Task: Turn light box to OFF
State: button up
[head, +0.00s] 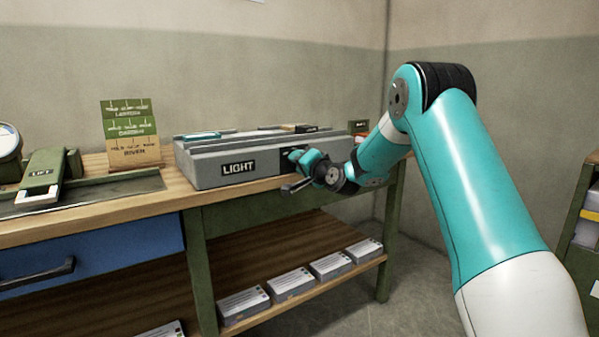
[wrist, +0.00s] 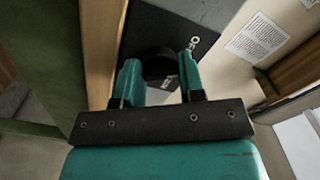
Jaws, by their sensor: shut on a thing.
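The light box (head: 212,177) is a long grey box on the workbench, with a black LIGHT label (head: 238,167) on its front. My gripper (head: 295,156) is at the right part of that front, and its teal fingers reach the dark panel there. In the wrist view my gripper (wrist: 159,66) has its fingers on either side of a dark round knob (wrist: 157,60) and is shut on it. White lettering (wrist: 194,43), partly cut off by a finger, shows on the dark panel. The knob's pointing direction cannot be made out.
Green and tan cards (head: 130,130) stand behind the bench's left part. A green lever-like device (head: 45,175) is at the left. The lower shelf (head: 250,255) holds several boxes. A printed sheet (wrist: 257,38) is right of the panel in the wrist view.

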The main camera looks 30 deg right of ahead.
jog(key=shift+f+n+b, duration=0.15)
jog(key=shift+n+b, duration=1.1)
jog(key=shift+n, duration=0.45)
jog(key=o, duration=0.9)
jog(key=s, duration=0.5)
jog(key=s+b, duration=0.1)
jog(key=s, duration=1.1)
jog(key=shift+s+d, duration=0.25)
jog(key=shift+d, duration=0.05)
